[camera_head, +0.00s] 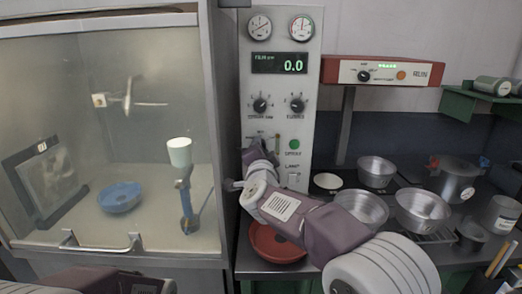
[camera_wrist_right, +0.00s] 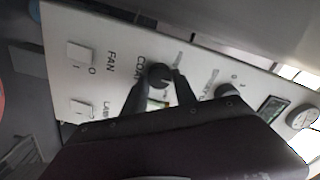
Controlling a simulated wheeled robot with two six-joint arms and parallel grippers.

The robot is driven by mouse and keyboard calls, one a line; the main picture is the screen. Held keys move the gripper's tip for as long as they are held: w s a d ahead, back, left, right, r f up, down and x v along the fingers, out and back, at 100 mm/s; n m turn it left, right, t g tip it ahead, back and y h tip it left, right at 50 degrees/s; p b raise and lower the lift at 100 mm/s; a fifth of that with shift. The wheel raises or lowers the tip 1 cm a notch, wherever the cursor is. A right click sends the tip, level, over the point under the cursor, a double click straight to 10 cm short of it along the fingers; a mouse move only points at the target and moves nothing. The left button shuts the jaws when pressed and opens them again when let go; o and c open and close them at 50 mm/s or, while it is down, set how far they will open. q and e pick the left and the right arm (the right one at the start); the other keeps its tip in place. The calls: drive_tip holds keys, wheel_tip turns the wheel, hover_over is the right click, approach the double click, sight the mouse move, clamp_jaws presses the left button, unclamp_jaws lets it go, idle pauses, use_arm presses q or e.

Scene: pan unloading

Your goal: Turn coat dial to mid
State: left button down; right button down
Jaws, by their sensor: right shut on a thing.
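The coat dial (camera_wrist_right: 160,75) is a dark round knob on the pale control panel (camera_wrist_right: 195,62), beside the COAT lettering in the right wrist view. My right gripper (camera_wrist_right: 157,82) is shut on it, with one dark finger on each side of the knob. The dial's pointer setting cannot be made out. In the head view my right gripper (camera_head: 259,150) is at the lower left of the panel (camera_head: 279,76) and hides the dial. My left gripper is not in view; only part of my left arm shows at the bottom left.
Two more knobs (camera_head: 261,104) (camera_head: 297,104), a display (camera_head: 279,63) reading 0.0 and gauges sit higher on the panel. A FAN switch (camera_wrist_right: 81,51) is near the dial. A glass cabinet (camera_head: 207,100) stands left. A red bowl (camera_head: 270,246) and metal pans (camera_head: 421,210) lie below and right.

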drive_tip(key=c, duration=1)
unclamp_jaws()
drive_tip(key=s, duration=0.9)
drive_tip(key=shift+b, duration=0.4)
